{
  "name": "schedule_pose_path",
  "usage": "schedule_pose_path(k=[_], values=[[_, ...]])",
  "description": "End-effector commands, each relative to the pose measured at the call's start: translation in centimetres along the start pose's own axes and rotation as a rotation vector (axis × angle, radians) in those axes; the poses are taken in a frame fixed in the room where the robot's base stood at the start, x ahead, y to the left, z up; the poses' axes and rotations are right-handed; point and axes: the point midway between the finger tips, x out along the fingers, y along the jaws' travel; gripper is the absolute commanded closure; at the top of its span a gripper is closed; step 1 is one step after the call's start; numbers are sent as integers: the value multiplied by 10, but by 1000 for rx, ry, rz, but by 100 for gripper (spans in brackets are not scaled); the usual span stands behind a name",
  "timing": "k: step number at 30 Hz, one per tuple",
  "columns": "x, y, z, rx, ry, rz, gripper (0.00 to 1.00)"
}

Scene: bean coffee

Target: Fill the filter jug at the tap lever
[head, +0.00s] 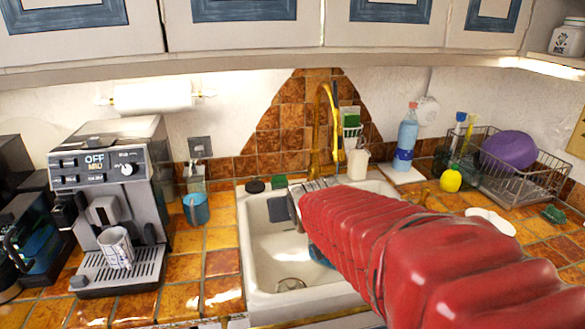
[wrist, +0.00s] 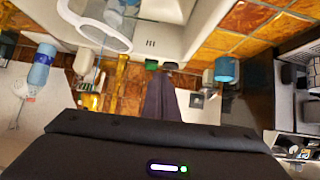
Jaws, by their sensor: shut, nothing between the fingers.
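The brass tap (head: 322,95) rises behind the white sink (head: 258,285), its tall spout curving over the back of the basin. A clear vessel with a white rim (wrist: 92,28), apparently the filter jug, is at the top left of the wrist view. In the head view only a blue patch (head: 319,257) shows in the basin below my red-sleeved arm. My gripper (wrist: 163,78) is shut and empty, over the sink and apart from the jug.
A coffee machine (head: 110,195) with a cup on its tray stands left of the sink, beside a blue mug (head: 196,209). My arm covers the sink's right side.

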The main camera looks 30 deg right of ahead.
Motion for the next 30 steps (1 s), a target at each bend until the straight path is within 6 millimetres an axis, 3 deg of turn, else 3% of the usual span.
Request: schedule_pose_path(k=[9,18,24,30], values=[[-82,-55,74,-81,-196,-100,100],[-151,-83,150,-169,-373,-196,100],[-169,-87,171,-196,-424,-220,100],[-169,-87,172,-197,-426,-221,100]])
